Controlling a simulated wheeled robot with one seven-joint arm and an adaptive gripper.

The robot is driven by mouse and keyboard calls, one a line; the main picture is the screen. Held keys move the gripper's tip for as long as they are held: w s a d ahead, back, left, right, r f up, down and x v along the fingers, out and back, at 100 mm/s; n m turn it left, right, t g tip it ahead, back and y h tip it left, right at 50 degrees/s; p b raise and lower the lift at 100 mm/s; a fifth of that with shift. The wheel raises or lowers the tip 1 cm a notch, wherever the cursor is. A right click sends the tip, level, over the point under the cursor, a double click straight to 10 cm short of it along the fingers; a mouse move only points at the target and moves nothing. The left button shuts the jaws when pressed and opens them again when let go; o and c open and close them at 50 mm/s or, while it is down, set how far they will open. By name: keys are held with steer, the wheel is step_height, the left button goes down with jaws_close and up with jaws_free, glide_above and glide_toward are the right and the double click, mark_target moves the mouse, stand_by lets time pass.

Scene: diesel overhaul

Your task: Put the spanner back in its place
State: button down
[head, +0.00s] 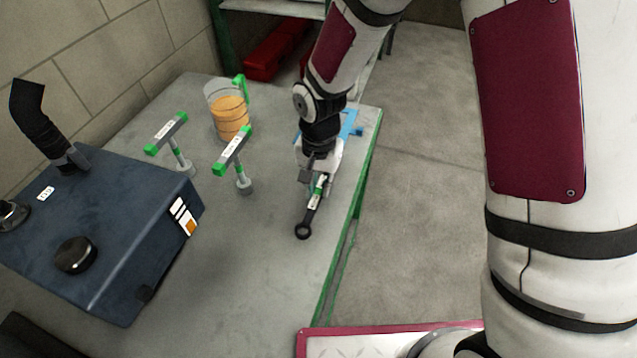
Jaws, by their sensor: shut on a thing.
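The spanner (308,219) is dark with a ring end, and has a green and white labelled grip at its upper part. My gripper (318,181) is shut on it at the labelled grip. The ring end points down and toward the front of the grey bench (270,265). It is over the right part of the bench; I cannot tell whether the ring touches the top. A blue object (350,124), partly hidden by my arm, lies behind the gripper at the bench's right edge. I cannot tell whether it is the spanner's place.
Two green-handled T-shaped tools (241,171) (180,158) stand left of the spanner. A jug of orange liquid (229,112) stands behind them. A dark blue box (110,225) with a black hose fills the left. Bare bench lies in front of the spanner.

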steer(key=shift+f+b, duration=0.3)
steer(key=shift+f, duration=0.5)
steer(key=c, duration=1.4)
jaws_free()
steer(key=shift+c, duration=0.2)
